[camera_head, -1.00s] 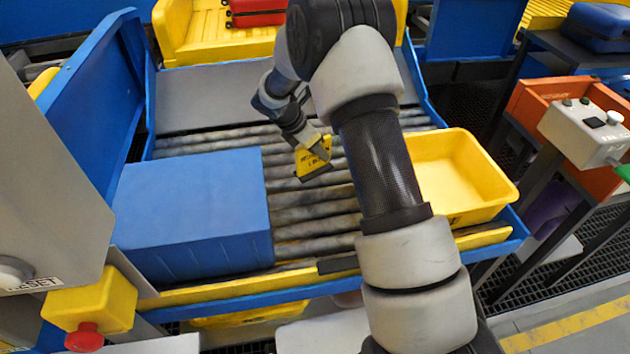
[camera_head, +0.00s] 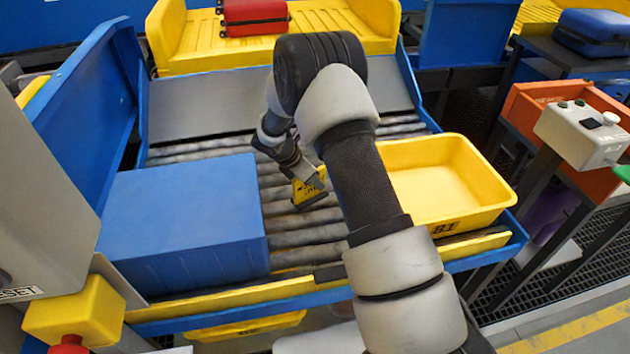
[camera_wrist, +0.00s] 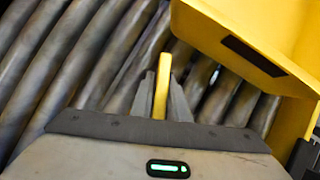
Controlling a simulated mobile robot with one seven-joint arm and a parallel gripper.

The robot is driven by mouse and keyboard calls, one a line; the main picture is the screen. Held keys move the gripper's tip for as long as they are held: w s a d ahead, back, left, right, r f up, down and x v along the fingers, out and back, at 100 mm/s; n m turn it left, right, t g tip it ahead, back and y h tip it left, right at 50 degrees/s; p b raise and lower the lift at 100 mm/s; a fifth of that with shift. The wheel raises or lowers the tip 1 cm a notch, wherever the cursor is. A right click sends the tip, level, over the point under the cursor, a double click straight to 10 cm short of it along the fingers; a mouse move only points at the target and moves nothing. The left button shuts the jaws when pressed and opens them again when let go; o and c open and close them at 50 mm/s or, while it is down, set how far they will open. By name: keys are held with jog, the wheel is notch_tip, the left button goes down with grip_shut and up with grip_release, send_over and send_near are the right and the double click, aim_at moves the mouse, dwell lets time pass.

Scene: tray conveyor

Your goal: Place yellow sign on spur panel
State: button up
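The yellow sign (camera_head: 309,187) is a small yellow plate with black print. It is held by my gripper (camera_head: 318,180) over the grey rollers. In the wrist view the sign (camera_wrist: 161,86) shows edge-on between the two fingers of my gripper (camera_wrist: 160,98), which are shut on it. The sign's lower edge is close to the rollers; I cannot tell if it touches them. A grey control box (camera_head: 585,132) with buttons stands at the right. I cannot tell which surface is the spur panel.
A blue box (camera_head: 185,215) sits on the rollers (camera_head: 300,235) at left. A yellow tray (camera_head: 450,185) marked 81 sits at right, also in the wrist view (camera_wrist: 240,45). A yellow box with a red button (camera_head: 75,312) is at lower left. An orange bin (camera_head: 530,105) stands behind the control box.

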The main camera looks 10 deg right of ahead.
jog(key=shift+o, duration=1.3)
